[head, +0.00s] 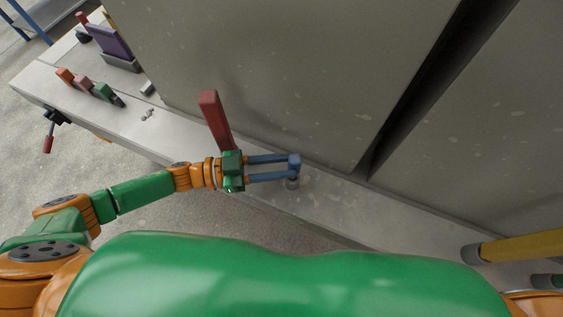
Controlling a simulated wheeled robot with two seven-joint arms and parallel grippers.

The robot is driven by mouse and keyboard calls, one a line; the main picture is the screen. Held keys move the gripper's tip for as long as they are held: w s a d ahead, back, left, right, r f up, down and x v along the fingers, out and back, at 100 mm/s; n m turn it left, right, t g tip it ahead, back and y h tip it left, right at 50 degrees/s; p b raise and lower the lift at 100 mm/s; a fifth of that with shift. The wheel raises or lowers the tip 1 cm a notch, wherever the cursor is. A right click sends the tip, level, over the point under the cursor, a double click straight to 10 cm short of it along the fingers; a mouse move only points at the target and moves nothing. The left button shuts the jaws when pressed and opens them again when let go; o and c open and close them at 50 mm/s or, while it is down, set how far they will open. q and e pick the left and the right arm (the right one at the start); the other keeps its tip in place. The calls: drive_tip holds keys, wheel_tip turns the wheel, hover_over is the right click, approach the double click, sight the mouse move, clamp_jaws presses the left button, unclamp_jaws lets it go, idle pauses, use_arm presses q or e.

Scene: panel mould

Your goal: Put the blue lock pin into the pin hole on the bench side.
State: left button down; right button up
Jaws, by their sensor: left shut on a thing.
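My left gripper (294,168) reaches in from the left over the bench ledge, its two blue fingers pointing right. The pin hole itself cannot be made out. My right gripper is not in view.
Tall grey concrete panels (270,70) stand right behind the gripper, with a dark gap between them. A red lever (214,118) rises beside my left wrist. Coloured blocks (82,83) and a purple piece (110,42) lie along the bench (180,135). A yellow bar (520,246) is at right.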

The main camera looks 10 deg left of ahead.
use_arm(q)
drive_tip(key=shift+f+b, duration=0.85)
drive_tip(key=shift+f, duration=0.15)
drive_tip(key=c, duration=0.5)
unclamp_jaws()
drive_tip(key=b+v, duration=0.1)
drive_tip(key=v, duration=0.2)
drive_tip(key=b+v, duration=0.1)
drive_tip(key=v, duration=0.2)
drive_tip(key=shift+a+f, duration=0.2)
drive_tip(key=shift+f, duration=0.05)
drive_tip(key=shift+s+a+r, duration=0.1)
drive_tip(key=shift+a+r, duration=0.1)
drive_tip(key=shift+a, duration=0.2)
drive_tip(key=shift+d, duration=0.1)
